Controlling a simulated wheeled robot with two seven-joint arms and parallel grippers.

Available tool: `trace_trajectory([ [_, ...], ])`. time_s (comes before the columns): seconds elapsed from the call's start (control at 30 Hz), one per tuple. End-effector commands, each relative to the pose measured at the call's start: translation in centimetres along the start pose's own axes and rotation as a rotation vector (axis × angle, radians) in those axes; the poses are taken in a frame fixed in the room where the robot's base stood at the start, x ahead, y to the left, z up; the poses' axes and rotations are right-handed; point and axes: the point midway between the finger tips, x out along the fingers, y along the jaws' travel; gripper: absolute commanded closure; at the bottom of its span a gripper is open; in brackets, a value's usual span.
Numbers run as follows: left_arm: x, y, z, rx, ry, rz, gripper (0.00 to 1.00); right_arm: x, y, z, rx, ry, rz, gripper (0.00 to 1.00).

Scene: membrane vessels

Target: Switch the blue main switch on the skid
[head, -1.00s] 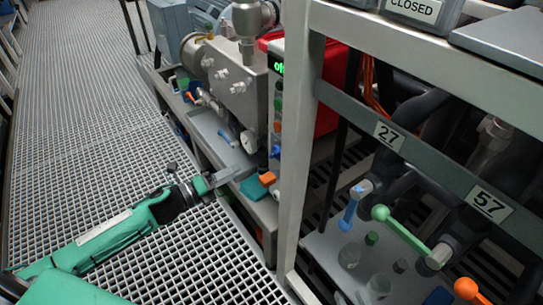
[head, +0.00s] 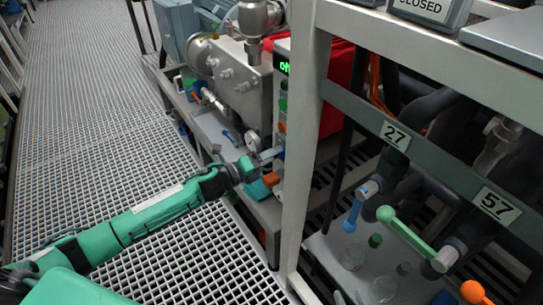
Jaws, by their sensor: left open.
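A narrow control panel (head: 282,110) stands on the skid behind the grey frame post. It has a green lit display (head: 285,67) at its top and small buttons below. The blue main switch (head: 279,151) is low on this panel and partly covered by my gripper. My left gripper (head: 270,155) is open, with its fingertips at the blue switch. I cannot tell whether they touch it or stand around it. My green left arm reaches in from the lower left. My right gripper is not in view.
A grey frame post (head: 303,150) rises just right of the panel. An orange block (head: 271,180) and a teal block (head: 258,190) are just below my gripper. Pipes and coloured valve handles, such as a green one (head: 405,229), fill the right. The grating floor (head: 90,120) is clear.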

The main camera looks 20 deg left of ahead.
Motion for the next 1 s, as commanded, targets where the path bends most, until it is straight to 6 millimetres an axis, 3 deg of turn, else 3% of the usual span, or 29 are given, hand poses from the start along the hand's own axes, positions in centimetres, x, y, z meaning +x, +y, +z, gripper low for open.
trace_trajectory([
  [0.4,0.85,-0.04,-0.01,0.000,0.000,0.000,0.36,-0.02,-0.05,0.41,0.000,-0.001,-0.002,0.64],
  [0.43,0.85,-0.04,-0.01,0.000,0.000,0.000,0.38,-0.03,-0.06,0.38,0.000,0.000,-0.002,0.64],
  [0.67,0.83,-0.03,-0.01,0.000,0.000,0.000,0.81,-0.10,-0.08,0.10,0.000,0.004,-0.002,0.64],
  [1.0,0.81,-0.09,0.05,-0.042,0.000,0.001,0.81,-0.40,0.61,0.17,-0.011,-0.054,0.014,0.64],
])
